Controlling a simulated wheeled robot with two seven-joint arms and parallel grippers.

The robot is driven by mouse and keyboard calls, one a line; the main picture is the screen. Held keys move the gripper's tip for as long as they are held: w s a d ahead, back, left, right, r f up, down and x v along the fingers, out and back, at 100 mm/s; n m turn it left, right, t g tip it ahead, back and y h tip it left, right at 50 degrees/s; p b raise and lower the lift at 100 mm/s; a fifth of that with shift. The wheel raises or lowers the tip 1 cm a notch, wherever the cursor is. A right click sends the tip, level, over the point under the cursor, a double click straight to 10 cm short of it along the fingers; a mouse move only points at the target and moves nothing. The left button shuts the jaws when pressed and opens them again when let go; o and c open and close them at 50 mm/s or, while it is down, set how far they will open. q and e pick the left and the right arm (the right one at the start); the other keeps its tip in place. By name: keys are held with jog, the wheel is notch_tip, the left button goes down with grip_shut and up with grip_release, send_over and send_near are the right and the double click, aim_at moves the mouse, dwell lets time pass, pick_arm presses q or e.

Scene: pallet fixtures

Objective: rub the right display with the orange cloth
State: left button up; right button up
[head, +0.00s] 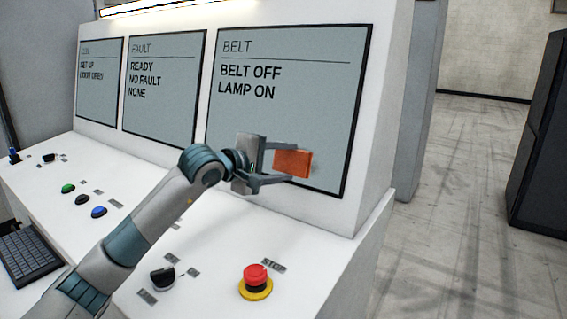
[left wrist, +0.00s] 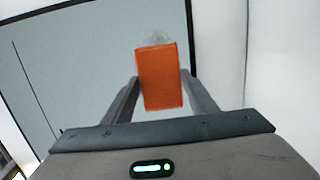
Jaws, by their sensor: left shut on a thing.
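The right display (head: 283,106) is a grey screen in a black frame headed BELT, reading BELT OFF and LAMP ON. My left gripper (head: 286,164) is in front of its lower part, shut on the orange cloth (head: 293,163), a small folded block. In the left wrist view, the cloth (left wrist: 160,78) stands between the two fingers, with the display (left wrist: 80,70) behind it. A faint pale smudge (left wrist: 158,40) shows on the screen just above the cloth. I cannot tell whether the cloth touches the screen. My right gripper is not in view.
Two more displays, the FAULT one (head: 160,85) and another (head: 98,80), stand to the left. The sloping desk below carries a red stop button (head: 256,276), a black knob (head: 162,277), coloured buttons and a keyboard (head: 28,256). Open floor (head: 450,200) lies at right.

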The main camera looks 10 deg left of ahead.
aim_at(303, 165)
pick_arm(q)
jog(key=shift+s+d+b, duration=0.25)
jog(key=shift+d+b, duration=0.2)
jog(key=shift+d, duration=0.35)
jog(key=shift+s+d+b, duration=0.2)
jog(key=shift+d+b, duration=0.2)
jog(key=shift+d, duration=0.4)
jog(key=shift+s+d, duration=0.1)
jog(key=shift+d, duration=0.1)
jog(key=shift+d, duration=0.15)
